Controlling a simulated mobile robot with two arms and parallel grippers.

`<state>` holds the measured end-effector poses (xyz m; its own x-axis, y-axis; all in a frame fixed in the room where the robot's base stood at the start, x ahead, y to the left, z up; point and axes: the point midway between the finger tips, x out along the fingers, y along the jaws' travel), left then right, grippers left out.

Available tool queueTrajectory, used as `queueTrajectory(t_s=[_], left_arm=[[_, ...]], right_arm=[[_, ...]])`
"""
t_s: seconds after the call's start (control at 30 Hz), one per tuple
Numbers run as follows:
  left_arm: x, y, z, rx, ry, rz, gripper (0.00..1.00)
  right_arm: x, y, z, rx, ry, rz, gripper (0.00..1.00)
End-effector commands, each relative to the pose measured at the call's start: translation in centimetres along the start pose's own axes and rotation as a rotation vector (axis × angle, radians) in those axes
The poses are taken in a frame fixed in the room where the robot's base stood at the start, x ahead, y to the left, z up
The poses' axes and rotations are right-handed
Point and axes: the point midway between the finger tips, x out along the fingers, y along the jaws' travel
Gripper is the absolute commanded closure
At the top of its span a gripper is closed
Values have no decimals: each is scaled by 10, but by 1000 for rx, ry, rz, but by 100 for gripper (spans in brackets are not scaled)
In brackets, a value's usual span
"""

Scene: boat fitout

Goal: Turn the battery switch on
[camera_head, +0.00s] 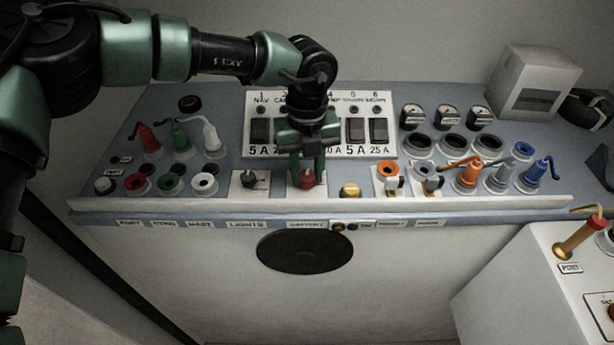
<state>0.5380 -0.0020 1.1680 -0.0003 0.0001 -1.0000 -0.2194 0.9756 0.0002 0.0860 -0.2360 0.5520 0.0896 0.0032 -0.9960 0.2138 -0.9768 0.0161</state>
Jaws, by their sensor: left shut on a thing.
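The battery switch is a red knob (307,180) on the sloped blue-grey panel (223,151), above a front-edge label that seems to read "BATTERY". My left gripper (307,172) reaches down from above and is shut on the red knob. Its fingers cover most of the knob and its plate, so I cannot tell which position the switch is in. My right gripper is not in view.
A white breaker board (382,148) with rocker switches stands just behind. A black knob (249,179) is to the left and a yellow button (349,190) to the right. Colored plugs (466,174) and round gauges (448,117) fill the right side. A raised lip (450,205) runs along the front.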

Motion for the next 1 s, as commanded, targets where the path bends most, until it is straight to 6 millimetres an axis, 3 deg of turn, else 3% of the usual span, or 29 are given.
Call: queueTrajectory(t_s=[0.03,0.4,1.0], left_arm=[[7,0,1,37,-3,-3,100],[7,0,2,382,-3,-2,100],[4,0,1,952,-2,-1,100]], right_arm=[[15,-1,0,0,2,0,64],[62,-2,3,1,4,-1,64],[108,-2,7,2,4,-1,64]])
